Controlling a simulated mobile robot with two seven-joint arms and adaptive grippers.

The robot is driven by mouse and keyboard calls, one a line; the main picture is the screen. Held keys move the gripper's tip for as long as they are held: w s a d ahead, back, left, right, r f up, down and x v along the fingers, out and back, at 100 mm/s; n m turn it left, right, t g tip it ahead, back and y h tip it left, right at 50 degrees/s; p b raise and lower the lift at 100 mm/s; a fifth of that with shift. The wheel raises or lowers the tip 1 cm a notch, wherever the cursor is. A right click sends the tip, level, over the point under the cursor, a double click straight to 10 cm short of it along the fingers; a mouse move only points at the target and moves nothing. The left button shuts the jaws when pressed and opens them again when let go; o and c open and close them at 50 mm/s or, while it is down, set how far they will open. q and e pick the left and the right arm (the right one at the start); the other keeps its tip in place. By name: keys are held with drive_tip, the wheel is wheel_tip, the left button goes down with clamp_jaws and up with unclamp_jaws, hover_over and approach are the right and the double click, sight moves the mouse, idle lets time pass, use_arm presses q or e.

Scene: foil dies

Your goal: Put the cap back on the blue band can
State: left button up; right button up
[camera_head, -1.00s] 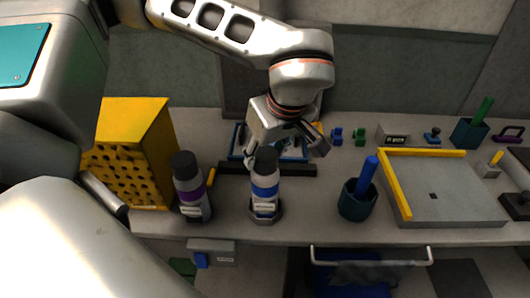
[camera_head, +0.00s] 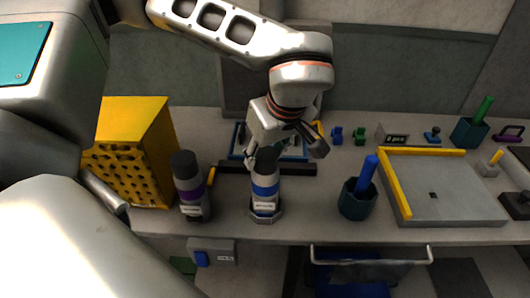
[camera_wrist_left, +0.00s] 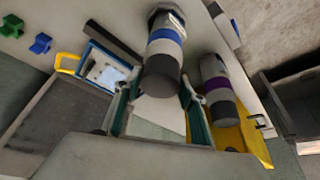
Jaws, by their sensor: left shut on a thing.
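My left gripper (camera_head: 268,153) comes down from above and is shut on the cap. In the left wrist view the cap (camera_wrist_left: 161,78) lies between the fingertips, with the blue band (camera_wrist_left: 164,35) beyond it. My right gripper is not in view.
A purple band can (camera_head: 190,187) with a dark top stands close on the left, before a yellow perforated block (camera_head: 130,165). A dark bar and blue-framed tray lie behind the can. A teal cup (camera_head: 357,203) with a blue stick and a grey plate (camera_head: 440,195) are right.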

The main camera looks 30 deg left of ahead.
use_arm(q)
drive_tip(key=o, duration=0.9)
drive_tip(key=o, duration=0.5)
drive_tip(key=shift+r, duration=0.1)
drive_tip(key=shift+r+p, duration=1.5)
drive_tip(key=shift+r, duration=0.25)
drive_tip(key=shift+r+p, duration=1.1)
drive_tip(key=shift+r, duration=0.6)
